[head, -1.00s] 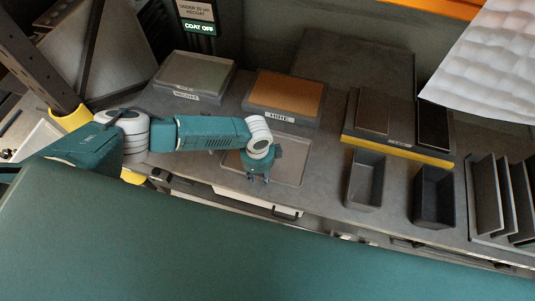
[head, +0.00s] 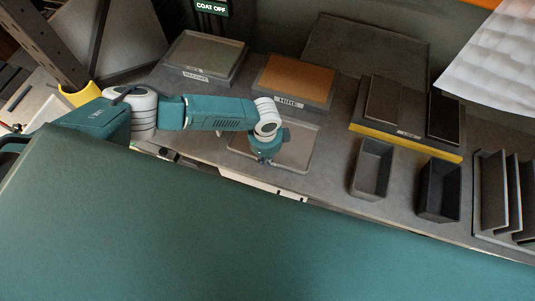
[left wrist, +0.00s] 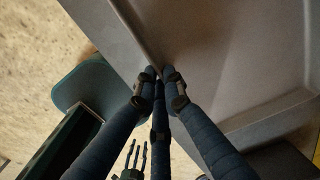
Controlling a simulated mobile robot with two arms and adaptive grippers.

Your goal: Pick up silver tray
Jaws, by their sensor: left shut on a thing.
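The silver tray (head: 298,150) is a shallow grey tray with a raised rim, lying flat on the workbench in front of the brown-topped block. In the left wrist view the tray (left wrist: 215,45) fills the upper right. My left gripper (head: 265,161) points down at the tray's near left side. In the left wrist view its fingers (left wrist: 160,74) are together on the tray's rim. My arm hides part of the tray in the head view. Three thin, parallel prongs that look like my right gripper (left wrist: 136,154) show far below, spread apart and empty.
The workbench (head: 335,170) holds a grey-topped block (head: 206,53) and a brown-topped block (head: 295,80) behind the tray. Two open bins (head: 372,168) (head: 438,190) stand to the right, beside upright plates (head: 490,190). The bench's front edge is close to the tray.

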